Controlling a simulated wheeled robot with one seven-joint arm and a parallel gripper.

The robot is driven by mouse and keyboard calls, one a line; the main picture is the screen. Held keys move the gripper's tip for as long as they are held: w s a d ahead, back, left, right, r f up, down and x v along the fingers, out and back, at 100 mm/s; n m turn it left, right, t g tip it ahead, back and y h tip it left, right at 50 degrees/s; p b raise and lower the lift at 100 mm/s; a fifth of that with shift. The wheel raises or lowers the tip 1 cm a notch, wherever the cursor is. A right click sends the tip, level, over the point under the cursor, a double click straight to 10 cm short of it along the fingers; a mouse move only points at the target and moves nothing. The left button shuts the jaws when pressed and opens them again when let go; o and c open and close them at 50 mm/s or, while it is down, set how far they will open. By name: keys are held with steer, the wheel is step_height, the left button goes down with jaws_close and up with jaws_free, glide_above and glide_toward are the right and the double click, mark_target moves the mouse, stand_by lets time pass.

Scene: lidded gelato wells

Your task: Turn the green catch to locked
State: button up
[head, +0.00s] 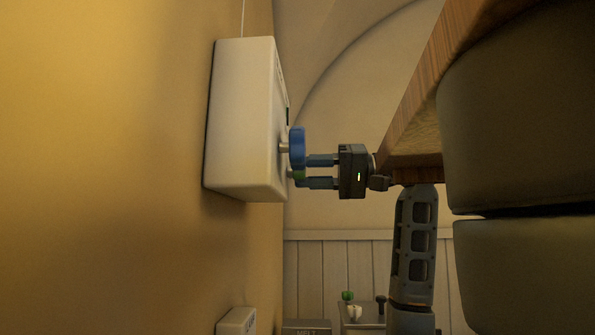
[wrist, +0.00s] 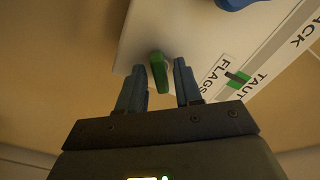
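A white box (head: 240,125) is fixed to the yellow wall in the head view. Low on its right face is a green catch (head: 298,174), mostly hidden behind a blue knob (head: 298,147) and my fingers. In the wrist view the green catch (wrist: 159,74) is a short green bar standing out from the white face. My gripper (head: 306,172) is open, reaching in from the right. In the wrist view my gripper (wrist: 160,82) has a blue finger on each side of the catch, with a visible gap at each side. I cannot read any locked mark.
Another white box (head: 237,321) is lower on the wall. A green-topped piece (head: 347,297) stands at bottom centre. A wooden edge (head: 425,90) lies above my arm.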

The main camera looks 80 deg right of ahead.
steer(key=shift+o, duration=0.3)
steer(key=shift+s, duration=0.1)
steer(key=shift+s+d, duration=0.15)
steer(key=shift+s, duration=1.05)
steer(key=shift+n+b, duration=0.7)
steer(key=shift+n, duration=0.5)
steer(key=shift+w, duration=0.1)
steer(key=shift+w, duration=1.2)
steer(key=shift+c, duration=0.3)
